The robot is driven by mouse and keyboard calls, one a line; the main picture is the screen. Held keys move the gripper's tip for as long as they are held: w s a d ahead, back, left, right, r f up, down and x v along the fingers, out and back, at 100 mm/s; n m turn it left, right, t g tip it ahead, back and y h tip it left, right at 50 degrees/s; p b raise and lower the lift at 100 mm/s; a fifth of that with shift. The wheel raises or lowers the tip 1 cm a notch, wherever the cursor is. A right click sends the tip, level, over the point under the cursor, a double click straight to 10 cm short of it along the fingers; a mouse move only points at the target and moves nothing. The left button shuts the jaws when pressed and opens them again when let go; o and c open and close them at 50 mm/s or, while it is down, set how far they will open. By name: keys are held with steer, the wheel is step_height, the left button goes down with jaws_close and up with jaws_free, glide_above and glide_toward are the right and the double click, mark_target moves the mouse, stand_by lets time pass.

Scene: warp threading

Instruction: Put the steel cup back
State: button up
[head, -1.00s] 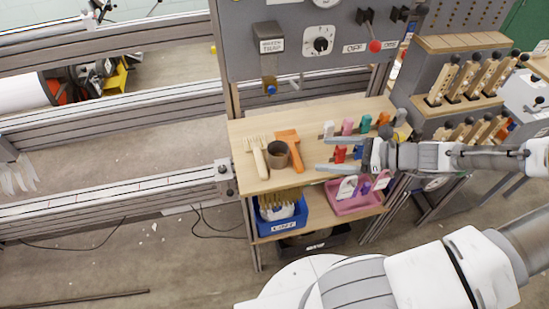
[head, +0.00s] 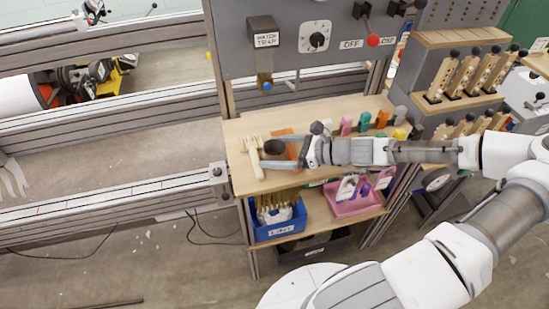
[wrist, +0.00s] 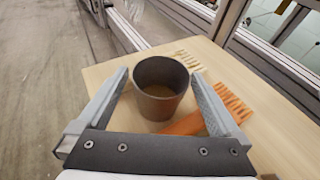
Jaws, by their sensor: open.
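The steel cup (head: 273,148) stands upright on the wooden bench top (head: 237,128), dark inside and brownish outside, partly hidden by my gripper in the head view. In the wrist view the cup (wrist: 158,100) appears empty, with its open mouth facing up. My gripper (wrist: 160,76) is open, with one finger on each side of the cup and a visible gap at both sides. In the head view my gripper (head: 264,149) reaches in from the right, low over the bench. I cannot tell how far the fingertips are above the wood.
An orange brush (wrist: 184,124) lies close beside the cup, partly under the right finger in the wrist view. Coloured-handled tools (head: 364,121) stand at the back right. A blue bin (head: 277,231) and pink tray (head: 352,205) sit below.

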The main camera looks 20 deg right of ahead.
steer(key=shift+a, duration=0.1)
steer(key=c, duration=1.5)
steer(key=shift+r+p, duration=0.3)
steer(key=shift+r, duration=0.3)
step_height(320, 180, up, 3)
steer(key=shift+w+r+p, duration=0.1)
steer(key=shift+p, duration=0.6)
steer(key=d+r+p, duration=0.3)
steer(key=d+r, duration=0.3)
steer(key=d, duration=0.5)
steer(key=w+a+f, duration=0.1)
steer(key=a, duration=0.2)
steer(key=a+f, duration=0.1)
steer(key=a, duration=0.3)
steer(key=w+a+f, duration=0.1)
steer(key=a, duration=0.3)
steer(key=shift+w+a+f, duration=0.1)
steer(key=shift+w+f, duration=0.25)
